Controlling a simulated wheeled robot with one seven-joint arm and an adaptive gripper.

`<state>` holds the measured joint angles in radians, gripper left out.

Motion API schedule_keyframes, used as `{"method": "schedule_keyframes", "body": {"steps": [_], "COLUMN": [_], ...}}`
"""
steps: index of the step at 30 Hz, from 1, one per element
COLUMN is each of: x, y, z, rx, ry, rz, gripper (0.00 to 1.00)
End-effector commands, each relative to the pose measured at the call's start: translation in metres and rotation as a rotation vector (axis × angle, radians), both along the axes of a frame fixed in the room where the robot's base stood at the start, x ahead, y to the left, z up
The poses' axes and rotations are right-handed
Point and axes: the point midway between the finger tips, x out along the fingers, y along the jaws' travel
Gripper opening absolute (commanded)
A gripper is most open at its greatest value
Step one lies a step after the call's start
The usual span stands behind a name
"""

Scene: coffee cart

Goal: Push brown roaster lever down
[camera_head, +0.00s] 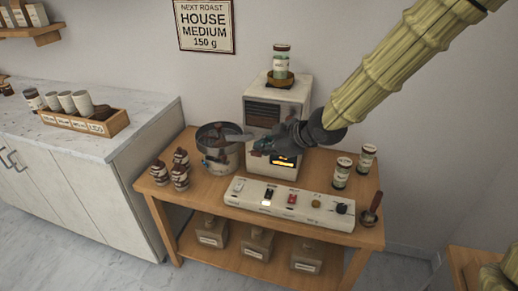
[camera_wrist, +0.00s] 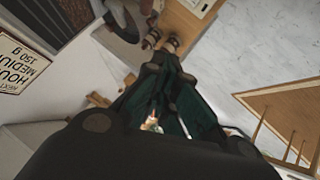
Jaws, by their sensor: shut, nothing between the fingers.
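The roaster (camera_head: 291,96) is a cream box with a dark slatted front, standing at the back of a wooden cart. My gripper (camera_head: 256,146) reaches in from the right, in front of the roaster's lower front, and covers part of it. Its fingers are shut with nothing between them; they also show in the wrist view (camera_wrist: 165,57). I cannot make out the brown lever clearly; the gripper and its dark wrist may hide it. Whether the fingertips touch the roaster cannot be told.
A round metal pan (camera_head: 213,165) stands left of the roaster. A cream switch panel (camera_head: 262,204) lies along the cart's front. Small jars (camera_head: 341,172) stand at the right and others (camera_head: 158,171) at the left. A lidded jar (camera_head: 281,63) tops the roaster.

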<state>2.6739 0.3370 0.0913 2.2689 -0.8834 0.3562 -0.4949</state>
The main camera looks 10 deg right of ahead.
Motion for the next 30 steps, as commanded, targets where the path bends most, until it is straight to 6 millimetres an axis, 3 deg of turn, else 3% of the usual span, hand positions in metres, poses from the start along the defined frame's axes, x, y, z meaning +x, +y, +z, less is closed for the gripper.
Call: {"method": "schedule_keyframes", "body": {"steps": [9,23,26,30], "x": [-0.019,-0.021,-0.024,-0.033], "y": [-0.010,-0.010,-0.010,-0.009], "z": [0.012,0.012,-0.001,-0.039], "rx": [0.000,0.001,0.010,0.044], "ry": [0.001,0.004,0.029,0.115], "rz": [-0.001,-0.002,-0.018,-0.077], "gripper": [0.00,0.00,0.00,0.00]}}
